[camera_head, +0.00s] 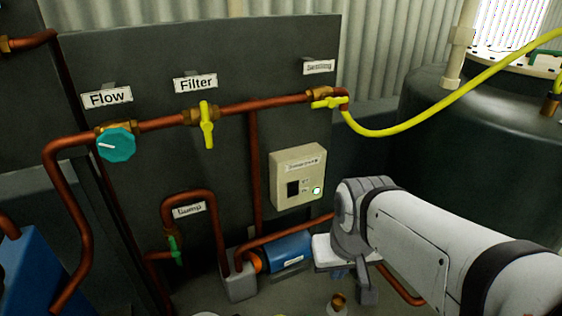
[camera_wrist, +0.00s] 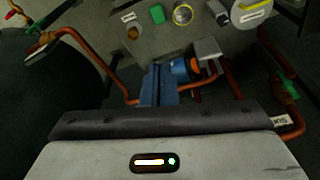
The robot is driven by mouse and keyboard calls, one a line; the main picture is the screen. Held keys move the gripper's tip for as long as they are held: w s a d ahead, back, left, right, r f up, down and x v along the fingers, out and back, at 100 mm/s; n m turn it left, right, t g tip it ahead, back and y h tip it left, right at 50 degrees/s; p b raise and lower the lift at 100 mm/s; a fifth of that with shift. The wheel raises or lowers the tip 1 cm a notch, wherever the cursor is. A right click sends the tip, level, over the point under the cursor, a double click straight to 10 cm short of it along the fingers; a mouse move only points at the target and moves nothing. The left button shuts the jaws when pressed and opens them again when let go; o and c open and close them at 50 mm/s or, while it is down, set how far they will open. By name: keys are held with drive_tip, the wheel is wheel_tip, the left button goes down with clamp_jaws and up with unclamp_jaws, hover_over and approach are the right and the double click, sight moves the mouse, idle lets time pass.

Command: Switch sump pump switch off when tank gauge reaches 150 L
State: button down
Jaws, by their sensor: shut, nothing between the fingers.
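The pale switch box (camera_head: 298,177) is on the dark panel, with a small blurred label, a black switch (camera_head: 293,188) and a bright, pale green lamp (camera_head: 316,190). I cannot tell the switch's position. The dark tank (camera_head: 470,120) stands at the right; no tank gauge reading can be made out. My gripper (camera_wrist: 158,85) is shut and empty, its bluish fingers in front of the blue and orange pump in the wrist view. In the head view my white arm reaches in from the right, its end below and right of the switch box, apart from it.
Copper pipes cross the panel, with a teal flow knob (camera_head: 116,145), a yellow filter valve (camera_head: 207,125) and a green valve (camera_head: 175,249). A yellow hose (camera_head: 400,130) runs to the tank. The blue pump (camera_head: 289,251) sits low beside my gripper. A yellow-ringed round part (camera_wrist: 182,15) is unreadable.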

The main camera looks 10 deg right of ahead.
sight(294, 187)
drive_tip(key=w+d+f+n+t+y+b, duration=0.1)
drive_tip(key=w+f+n+t+y+b, duration=0.1)
drive_tip(key=w+f+n+t+b, duration=0.3)
drive_tip(key=w+d+f+n+t+y+b, duration=0.1)
drive_tip(key=w+f+n+t+b, duration=0.3)
drive_tip(key=w+n+b, duration=0.5)
drive_tip(key=w+d+f+n+t+y+b, duration=0.2)
drive_tip(key=w+f+n+t+b, duration=0.3)
drive_tip(key=w, duration=0.5)
drive_tip(key=n+t+y+b, duration=0.1)
drive_tip(key=n+b, duration=0.1)
drive_tip(key=b, duration=0.1)
drive_tip(key=shift+w+f+n+t+b, duration=0.2)
drive_tip(key=shift+f+n+t+b, duration=0.15)
drive_tip(key=shift+n+t+b, duration=0.05)
drive_tip(key=x, duration=1.4)
drive_tip(key=shift+a+b, duration=0.1)
drive_tip(key=shift+b, duration=0.2)
